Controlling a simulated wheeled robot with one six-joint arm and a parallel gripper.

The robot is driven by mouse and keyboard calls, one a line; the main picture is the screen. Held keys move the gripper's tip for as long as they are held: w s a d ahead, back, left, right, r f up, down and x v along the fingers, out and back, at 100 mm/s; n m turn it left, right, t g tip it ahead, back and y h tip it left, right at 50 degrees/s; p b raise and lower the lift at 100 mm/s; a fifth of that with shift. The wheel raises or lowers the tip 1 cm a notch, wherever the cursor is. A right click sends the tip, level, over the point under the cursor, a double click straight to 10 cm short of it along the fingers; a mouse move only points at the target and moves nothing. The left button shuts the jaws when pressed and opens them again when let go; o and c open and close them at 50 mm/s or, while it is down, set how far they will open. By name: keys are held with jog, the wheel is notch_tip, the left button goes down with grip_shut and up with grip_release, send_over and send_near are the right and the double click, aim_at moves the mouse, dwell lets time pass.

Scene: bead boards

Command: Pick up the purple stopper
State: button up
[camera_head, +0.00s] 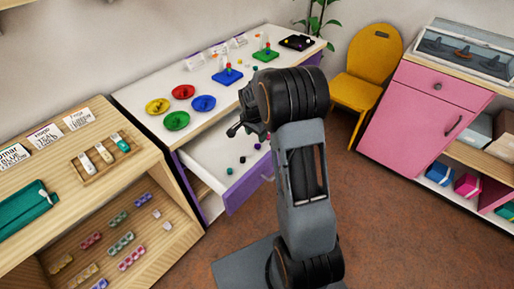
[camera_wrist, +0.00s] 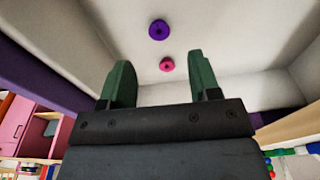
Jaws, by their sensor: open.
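A round purple stopper (camera_wrist: 158,29) lies on the white floor of the open drawer, near the top of the wrist view. A small purple piece (camera_head: 257,146) in the drawer in the head view looks like the same one. My gripper (camera_wrist: 160,77) is open, with its green fingers apart and nothing between them. The stopper shows beyond the fingertips, apart from them, between their lines. In the head view my gripper (camera_head: 235,130) is over the drawer, and my arm covers part of the drawer's right side.
A pink round piece (camera_wrist: 167,64) lies close to the purple stopper, nearer my fingertips. A teal piece (camera_head: 229,171) and a black piece (camera_head: 242,160) also lie in the drawer. The drawer's purple front (camera_head: 245,185) and side walls bound the space. Coloured dishes (camera_head: 204,103) stand on the tabletop above.

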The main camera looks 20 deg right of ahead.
aim_at(257, 144)
jog(key=shift+d+f, duration=0.15)
jog(key=shift+f, duration=1.5)
jog(key=shift+d+f, duration=0.15)
jog(key=shift+f, duration=1.45)
jog(key=shift+c, duration=0.3)
jog(key=c, duration=0.9)
